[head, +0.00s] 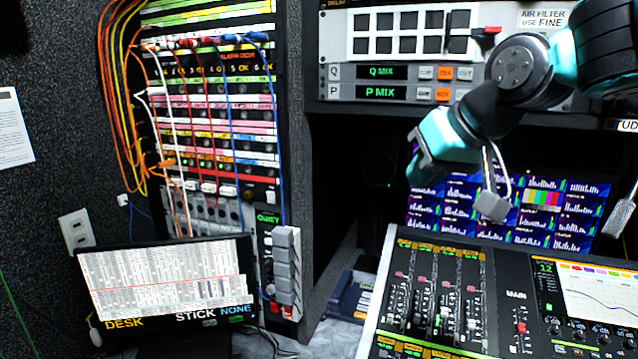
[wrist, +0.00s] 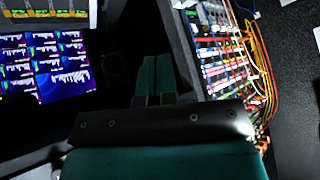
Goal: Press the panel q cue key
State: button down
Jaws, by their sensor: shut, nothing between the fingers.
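The panel (head: 345,82) at upper centre has a Q row with a green "Q MIX" display (head: 381,72). Right of that display are small keys: a pale key (head: 426,73), which looks like the Q cue key though its label is hard to read, then an orange one and another. A P row with "P MIX" lies just below. My gripper (head: 418,168) is in front of the dark gap below the panel, below the Q row and apart from it. Its two fingers (wrist: 155,80) show side by side, shut and empty, in the wrist view. The keys are not visible there.
A patch rack (head: 220,115) with looped cables stands at left and shows in the wrist view (wrist: 225,50). Gooseneck-like grey parts (head: 491,205) stand before the monitor wall (head: 455,195). A mixing desk (head: 375,300) fills the lower right. A laptop-like screen (head: 165,280) is lower left.

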jog(key=s+f+n+g+b, duration=0.1)
jog(key=s+f+n+g, duration=0.1)
jog(key=s+f, duration=0.6)
jog(key=s+f+n+g+b, duration=0.1)
jog(key=s+f+g, duration=0.4)
jog(key=s, duration=0.9)
notch_tip(320, 180, down, 3)
jog(key=shift+s+a+f+n+b, duration=0.15)
jog(key=shift+s+a+n+b, duration=0.25)
jog(key=shift+n, duration=0.1)
